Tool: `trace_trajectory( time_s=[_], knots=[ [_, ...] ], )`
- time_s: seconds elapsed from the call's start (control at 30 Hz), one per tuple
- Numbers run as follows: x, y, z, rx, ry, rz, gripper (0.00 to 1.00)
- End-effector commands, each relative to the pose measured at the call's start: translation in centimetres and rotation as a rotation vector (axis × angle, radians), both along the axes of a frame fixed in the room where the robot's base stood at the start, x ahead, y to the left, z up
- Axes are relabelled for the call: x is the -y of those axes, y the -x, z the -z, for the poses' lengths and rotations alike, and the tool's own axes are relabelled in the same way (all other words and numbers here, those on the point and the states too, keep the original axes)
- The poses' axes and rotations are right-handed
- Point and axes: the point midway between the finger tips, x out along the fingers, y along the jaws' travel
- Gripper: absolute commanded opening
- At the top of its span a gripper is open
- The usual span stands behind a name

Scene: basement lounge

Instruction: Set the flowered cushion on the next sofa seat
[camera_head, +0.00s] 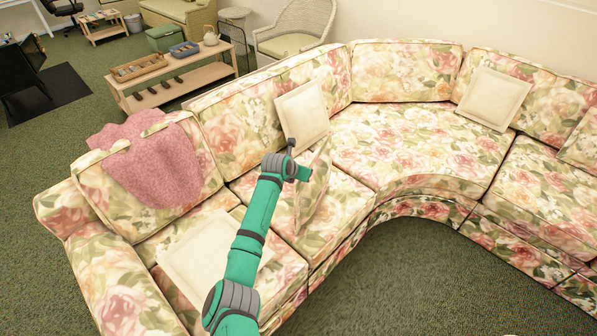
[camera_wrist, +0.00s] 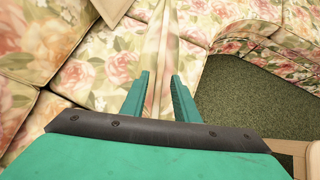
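The flowered cushion (camera_head: 316,190) stands on edge, slightly tilted, over the middle seat of the curved flowered sofa. My gripper (camera_head: 308,172) is at its upper edge, with the teal arm reaching in from the lower left. In the wrist view the two teal fingers of my gripper (camera_wrist: 160,78) lie on either side of the narrow flowered cushion (camera_wrist: 162,52) and appear closed on it. The sofa seat (camera_head: 400,150) to the right, at the corner, is bare. I cannot tell whether the cushion's lower edge touches the seat below it.
A cream cushion (camera_head: 302,116) leans on the backrest behind my gripper. Another cream cushion (camera_head: 212,254) lies on the near-left seat, and one (camera_head: 493,98) leans at the right. A pink throw (camera_head: 155,160) drapes the left backrest. A wooden table (camera_head: 178,88) stands behind the sofa.

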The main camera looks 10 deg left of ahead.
Motion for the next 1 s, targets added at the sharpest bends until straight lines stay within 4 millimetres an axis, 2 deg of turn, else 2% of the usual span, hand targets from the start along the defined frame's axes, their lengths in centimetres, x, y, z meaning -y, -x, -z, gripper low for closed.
trace_trajectory(
  time_s=[0.6, 0.8, 1.0],
  knots=[
    [-2.3, 6.5, -7.3, 0.002, -0.001, 0.000, 0.28],
    [-2.6, 7.6, -8.3, 0.000, 0.001, -0.001, 0.28],
    [-2.1, 7.8, -8.4, 0.000, 0.013, 0.005, 0.28]
  ],
)
